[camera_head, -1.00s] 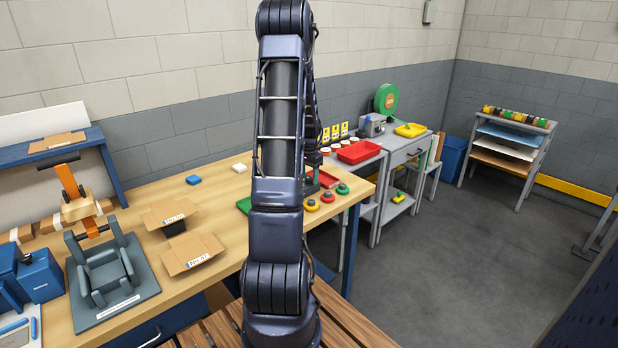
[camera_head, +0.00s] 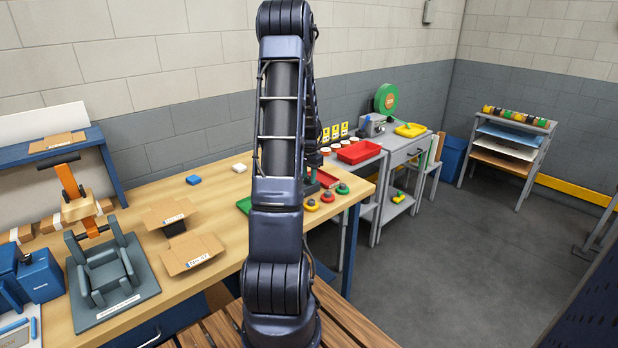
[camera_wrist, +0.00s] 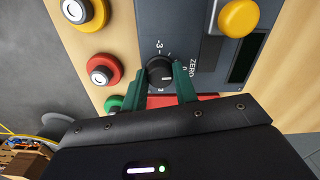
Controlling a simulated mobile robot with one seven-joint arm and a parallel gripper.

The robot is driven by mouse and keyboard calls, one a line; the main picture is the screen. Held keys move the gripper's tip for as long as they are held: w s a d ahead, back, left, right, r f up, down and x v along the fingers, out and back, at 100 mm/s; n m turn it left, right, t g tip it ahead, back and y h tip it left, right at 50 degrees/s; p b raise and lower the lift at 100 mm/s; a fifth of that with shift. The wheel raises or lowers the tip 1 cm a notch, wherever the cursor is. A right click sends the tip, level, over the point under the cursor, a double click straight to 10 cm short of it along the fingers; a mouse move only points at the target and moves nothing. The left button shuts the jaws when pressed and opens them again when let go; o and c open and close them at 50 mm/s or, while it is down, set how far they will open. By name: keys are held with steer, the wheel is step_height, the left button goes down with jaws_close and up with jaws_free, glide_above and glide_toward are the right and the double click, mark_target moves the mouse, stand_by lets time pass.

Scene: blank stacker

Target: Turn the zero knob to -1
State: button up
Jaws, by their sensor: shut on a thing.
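The zero knob (camera_wrist: 156,78) is a round black dial on a dark grey panel (camera_wrist: 205,55) in the wrist view. The word ZERO is printed beside it, with -3 near one end of its scale and 3 near the other. A short pale mark shows on the knob's face; its exact reading is too small to tell. My gripper (camera_wrist: 161,76) has its two green fingers on either side of the knob, shut on it. In the head view my own arm hides the knob and the fingers.
A red surface lies just behind the fingers. In the head view, cartons (camera_head: 190,254) lie on the bench.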

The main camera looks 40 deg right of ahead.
mark_target(309, 178)
steer(key=shift+n, duration=2.4)
steer(key=o, duration=1)
step_height(309, 178, up, 11)
steer(key=shift+f, duration=0.1)
